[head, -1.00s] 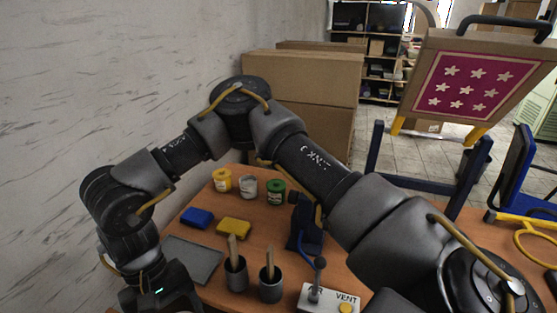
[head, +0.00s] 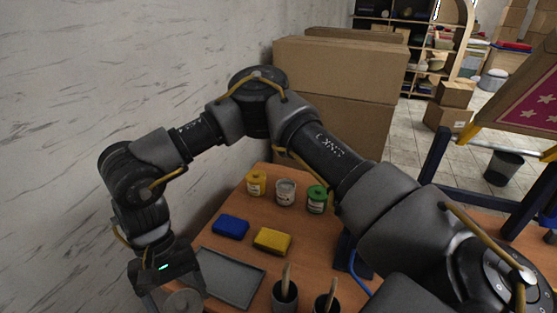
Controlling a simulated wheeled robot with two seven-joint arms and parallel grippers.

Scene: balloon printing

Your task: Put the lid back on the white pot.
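The white pot (head: 286,194) stands on the table between the yellow pot (head: 256,184) and the green pot (head: 317,200). Its top looks open, with a pale grey inside. My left gripper (head: 168,292) is at the lower left, near the table's left edge, in front of and left of the pots and well apart from them. A grey round disc (head: 184,302), perhaps the lid, shows right by it, partly cut off by the picture's bottom edge. I cannot tell whether the fingers hold it. My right gripper is out of view.
On the table (head: 222,208) lie a blue block (head: 230,227), a yellow block (head: 272,241) and a grey tray (head: 231,279). Two dark cups (head: 285,296) with wooden handles stand in front. Cardboard boxes (head: 340,70) stand behind; a wall is at left.

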